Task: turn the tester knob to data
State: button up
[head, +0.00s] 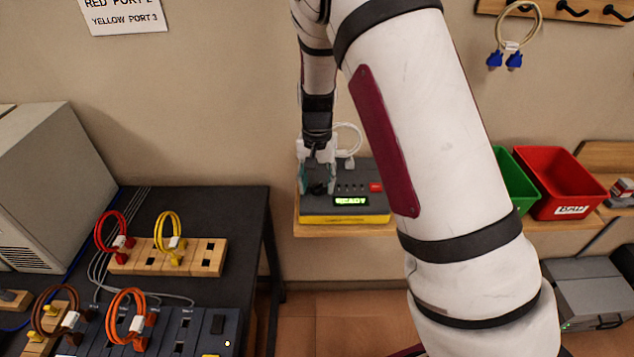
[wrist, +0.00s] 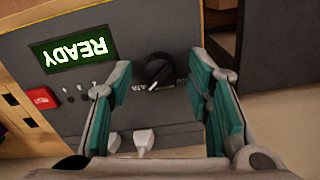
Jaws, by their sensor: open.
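The tester (head: 345,205) is a dark box with a yellow front edge on a wooden shelf. Its green display (wrist: 72,53) reads READY, upside down in the wrist view. The black knob (wrist: 158,70) has a white pointer mark, with partly hidden lettering beside it that appears to end in "ATA". I cannot tell for sure which label the pointer meets. My gripper (wrist: 163,95) is open, its teal-padded fingers on either side of the knob with gaps between. In the head view my gripper (head: 318,180) is over the tester's left part.
A red button (wrist: 42,99) and white plugs (wrist: 143,140) are on the tester. Green (head: 515,180) and red (head: 565,180) bins stand to the right. A dark table (head: 235,210) with cable blocks is at left. My arm hides the middle right.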

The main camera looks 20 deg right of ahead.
aim_at(317, 185)
notch_tip(317, 185, up, 12)
dwell(0.5)
jog(key=s+r+n+t+y, duration=0.1)
jog(key=s+r+n+t, duration=0.2)
jog(key=s+r, duration=1)
jog(key=s+r+n+t+h, duration=0.1)
jog(key=s+r+n+t, duration=0.1)
jog(key=s, duration=1.3)
jog(key=shift+s+n, duration=0.35)
jog(key=shift+n, duration=0.05)
